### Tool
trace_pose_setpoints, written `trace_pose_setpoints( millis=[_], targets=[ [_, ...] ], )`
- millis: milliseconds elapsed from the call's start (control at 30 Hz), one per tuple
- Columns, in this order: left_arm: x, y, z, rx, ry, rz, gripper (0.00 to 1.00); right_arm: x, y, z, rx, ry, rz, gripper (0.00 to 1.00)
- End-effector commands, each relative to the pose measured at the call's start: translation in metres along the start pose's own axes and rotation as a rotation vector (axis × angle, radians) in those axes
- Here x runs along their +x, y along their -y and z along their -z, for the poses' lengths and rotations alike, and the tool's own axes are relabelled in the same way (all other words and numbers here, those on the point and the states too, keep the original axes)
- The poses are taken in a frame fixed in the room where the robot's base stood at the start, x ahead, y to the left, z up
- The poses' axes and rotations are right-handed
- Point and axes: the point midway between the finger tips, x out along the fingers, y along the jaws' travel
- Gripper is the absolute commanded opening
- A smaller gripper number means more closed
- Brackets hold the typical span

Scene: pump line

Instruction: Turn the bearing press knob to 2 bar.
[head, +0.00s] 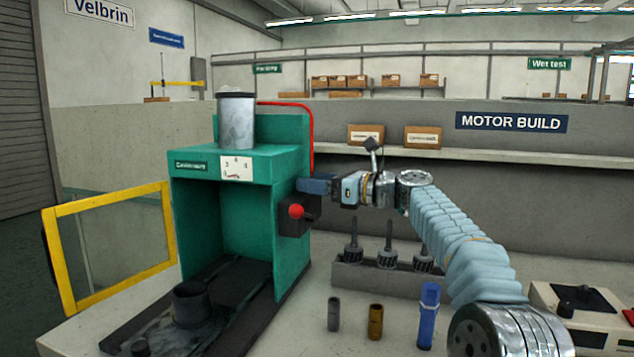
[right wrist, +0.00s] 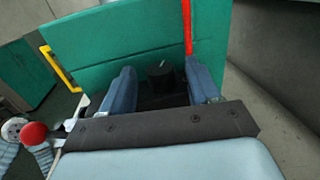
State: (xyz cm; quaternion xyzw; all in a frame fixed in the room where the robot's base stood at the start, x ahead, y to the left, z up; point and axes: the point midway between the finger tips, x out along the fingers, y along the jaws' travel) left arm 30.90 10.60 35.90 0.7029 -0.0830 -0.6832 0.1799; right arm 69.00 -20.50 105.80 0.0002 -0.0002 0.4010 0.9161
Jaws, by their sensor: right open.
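The green bearing press (head: 290,135) stands on the bench at left, with a small white scale plate (head: 236,168) on its front. My right gripper (head: 308,186) is at the press's right side, above the red-ball lever (head: 296,211). In the right wrist view its two blue fingers (right wrist: 158,88) are open, one on each side of a dark round knob (right wrist: 160,74). The knob has a small pale mark on it. I cannot tell whether the fingers touch it. In the head view the gripper hides the knob. My left gripper is not in view.
A red pipe (head: 312,140) runs down the press's right side, close to the right finger in the wrist view. A yellow-framed guard (head: 62,262) stands open at left. Small cylinders, including a blue one (head: 428,316), and a grey rack (head: 375,279) stand on the bench.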

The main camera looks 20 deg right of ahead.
Motion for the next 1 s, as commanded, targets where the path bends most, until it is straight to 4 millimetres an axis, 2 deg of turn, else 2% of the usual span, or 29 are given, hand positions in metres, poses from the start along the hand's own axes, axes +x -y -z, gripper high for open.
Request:
trace_pose_setpoints(
  millis=[100,133,400,500,767,1000],
  targets=[
    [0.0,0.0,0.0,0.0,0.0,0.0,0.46,0.0,0.0,0.0,0.0,0.0,0.0,0.61],
    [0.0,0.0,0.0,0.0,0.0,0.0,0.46,0.0,0.0,0.0,0.0,0.0,0.0,0.58],
    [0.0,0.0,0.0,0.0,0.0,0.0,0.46,0.0,0.0,0.0,0.0,0.0,0.0,0.16],
    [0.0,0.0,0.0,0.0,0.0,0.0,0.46,-0.001,0.0,0.0,0.0,0.0,0.0,0.05],
    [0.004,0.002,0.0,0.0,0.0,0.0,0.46,-0.001,-0.002,0.001,-0.001,0.0,0.039,0.05],
    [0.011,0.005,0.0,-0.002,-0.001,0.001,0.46,0.0,-0.007,0.001,0.0,-0.001,0.174,0.05]
  ],
)
